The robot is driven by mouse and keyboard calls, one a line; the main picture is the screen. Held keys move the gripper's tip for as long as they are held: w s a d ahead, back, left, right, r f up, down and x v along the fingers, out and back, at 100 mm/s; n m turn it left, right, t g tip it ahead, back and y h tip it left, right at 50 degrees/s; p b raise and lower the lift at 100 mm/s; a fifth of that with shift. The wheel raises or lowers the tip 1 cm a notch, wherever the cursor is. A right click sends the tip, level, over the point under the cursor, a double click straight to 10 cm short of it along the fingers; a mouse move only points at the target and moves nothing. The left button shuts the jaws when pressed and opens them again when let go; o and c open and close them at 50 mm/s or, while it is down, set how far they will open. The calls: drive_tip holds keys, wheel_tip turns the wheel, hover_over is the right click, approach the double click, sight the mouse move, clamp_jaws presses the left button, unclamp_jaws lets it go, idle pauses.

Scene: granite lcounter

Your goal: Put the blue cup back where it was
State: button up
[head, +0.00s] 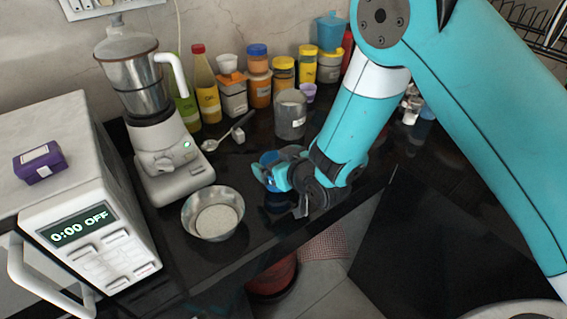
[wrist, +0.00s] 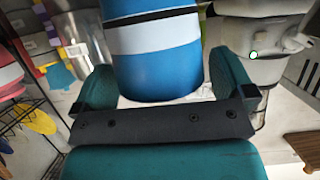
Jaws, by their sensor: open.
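The blue cup (wrist: 155,50) has a broad white band and stands between the two fingers of my gripper in the wrist view. The fingers are open on either side of it; I cannot tell whether either touches it. In the head view my gripper (head: 274,175) is low over the dark counter, right of the metal bowl. There the cup (head: 269,158) is mostly hidden by the gripper, with only a blue part showing. The cup's base is hidden in both views.
The metal bowl (head: 213,215) with white contents stands left of the gripper. A mixer grinder (head: 172,160) and a microwave (head: 75,200) are further left. A grey canister (head: 291,115), a spoon (head: 225,134) and several jars stand behind. The counter's front edge is close.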

drive_tip(key=p+v, duration=0.9)
drive_tip(key=v, duration=0.8)
drive_tip(key=shift+s+d, duration=0.1)
drive_tip(key=shift+s, duration=0.05)
drive_tip(key=shift+r, duration=0.1)
